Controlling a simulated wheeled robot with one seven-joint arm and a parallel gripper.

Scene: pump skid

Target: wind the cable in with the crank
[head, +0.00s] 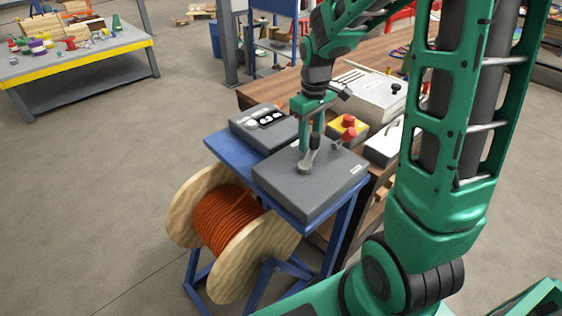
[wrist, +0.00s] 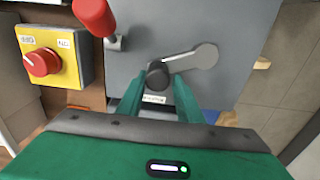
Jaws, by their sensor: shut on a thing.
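The crank (wrist: 195,57) is a grey arm on top of a grey box (head: 290,188), with a dark upright handle at one end. My gripper (head: 311,146) comes down from above and is shut on the crank's handle; in the wrist view the handle (wrist: 157,74) sits between the two green fingers. In the head view the fingers partly hide the crank (head: 308,163). The orange cable (head: 226,215) is wound on a wooden drum (head: 250,264) below the box. The cable's free end is not visible.
A yellow box with a red knob (wrist: 40,62) and a red-handled lever (wrist: 94,16) are close by. A wooden bench stands behind.

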